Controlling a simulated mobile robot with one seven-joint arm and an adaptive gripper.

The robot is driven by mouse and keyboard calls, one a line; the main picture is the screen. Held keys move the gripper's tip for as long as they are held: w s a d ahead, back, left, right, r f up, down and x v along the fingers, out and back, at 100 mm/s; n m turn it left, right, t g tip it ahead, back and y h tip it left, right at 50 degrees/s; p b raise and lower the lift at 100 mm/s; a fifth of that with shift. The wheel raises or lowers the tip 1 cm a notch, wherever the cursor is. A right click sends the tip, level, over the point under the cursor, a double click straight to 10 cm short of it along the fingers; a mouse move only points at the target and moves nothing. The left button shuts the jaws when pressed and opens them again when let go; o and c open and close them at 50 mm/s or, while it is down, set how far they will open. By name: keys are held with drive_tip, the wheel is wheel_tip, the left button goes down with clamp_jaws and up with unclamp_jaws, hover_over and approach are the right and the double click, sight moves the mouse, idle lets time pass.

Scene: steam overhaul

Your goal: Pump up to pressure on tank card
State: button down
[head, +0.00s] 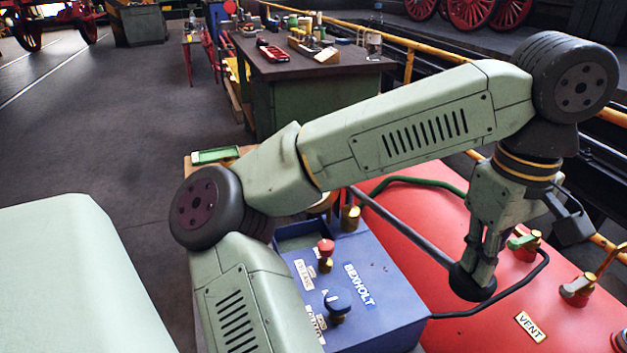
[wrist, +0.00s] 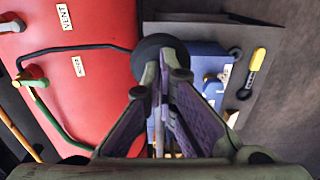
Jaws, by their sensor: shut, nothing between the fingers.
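A red tank (head: 425,220) lies at the right with a VENT label (head: 530,326) on it. Beside it is a blue BEXHOLT box (head: 376,290) with a red knob (head: 326,247) and a dark blue knob (head: 338,301). A long dark pump lever (head: 405,232) slopes from the box's far end toward a round black knob (head: 473,284) over the tank. My gripper (head: 479,263) points down at that knob. In the wrist view my fingers (wrist: 165,75) are shut and empty, with the black knob (wrist: 152,47) just beyond their tips. Contact is unclear. No pressure card is readable.
A green-handled valve (head: 524,241) and another brass valve (head: 578,291) stand on the tank near my gripper. Black and green hoses cross it. A workbench (head: 290,70) with tools stands behind. A yellow-handled tool (wrist: 254,68) lies beyond the box. Open floor is at left.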

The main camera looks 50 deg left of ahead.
wheel_tip(320, 180, down, 15)
drive_tip(key=b, duration=1.2)
wheel_tip(320, 180, up, 17)
drive_tip(key=p, duration=1.3)
drive_tip(key=shift+p, duration=0.4)
wheel_tip(320, 180, up, 5)
drive_tip(key=p, duration=0.4)
